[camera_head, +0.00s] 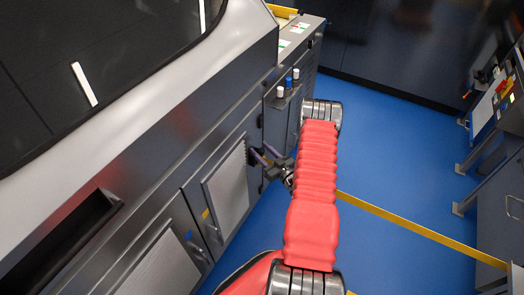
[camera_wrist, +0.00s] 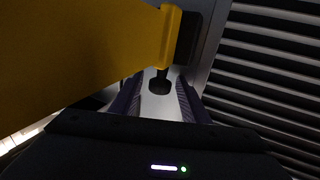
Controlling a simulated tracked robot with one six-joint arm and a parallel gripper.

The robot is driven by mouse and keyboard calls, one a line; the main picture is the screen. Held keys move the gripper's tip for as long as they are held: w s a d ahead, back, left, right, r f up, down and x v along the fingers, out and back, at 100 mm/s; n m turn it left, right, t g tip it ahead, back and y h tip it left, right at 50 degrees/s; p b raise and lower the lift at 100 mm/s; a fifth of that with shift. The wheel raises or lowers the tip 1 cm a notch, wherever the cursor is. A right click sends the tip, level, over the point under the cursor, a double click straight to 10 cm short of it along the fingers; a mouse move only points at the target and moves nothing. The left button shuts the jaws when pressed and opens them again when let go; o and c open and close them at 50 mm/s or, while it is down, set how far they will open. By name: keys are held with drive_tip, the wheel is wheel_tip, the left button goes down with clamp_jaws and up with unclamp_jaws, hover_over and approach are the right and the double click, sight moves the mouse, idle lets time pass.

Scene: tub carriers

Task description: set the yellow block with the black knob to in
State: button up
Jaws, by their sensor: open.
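The yellow block (camera_wrist: 85,45) fills the upper left of the wrist view, close to the camera. The black knob (camera_wrist: 159,86) stands on a short dark stem by the block's right end. My gripper (camera_wrist: 159,97) is open, with one finger on each side of the knob in that view. I cannot tell whether either finger touches it. In the head view my gripper (camera_head: 262,158) is at the grey cabinet front, left of my red arm. The block and knob cannot be made out there.
Dark slats (camera_wrist: 270,65) run along the right of the wrist view. In the head view the grey cabinet (camera_head: 190,205) has a light panel (camera_head: 228,190) near my gripper. Blue floor (camera_head: 390,180) with a yellow stripe (camera_head: 420,230) is open to the right.

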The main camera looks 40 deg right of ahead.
drive_tip(key=shift+c, duration=0.2)
clamp_jaws()
idle(0.4)
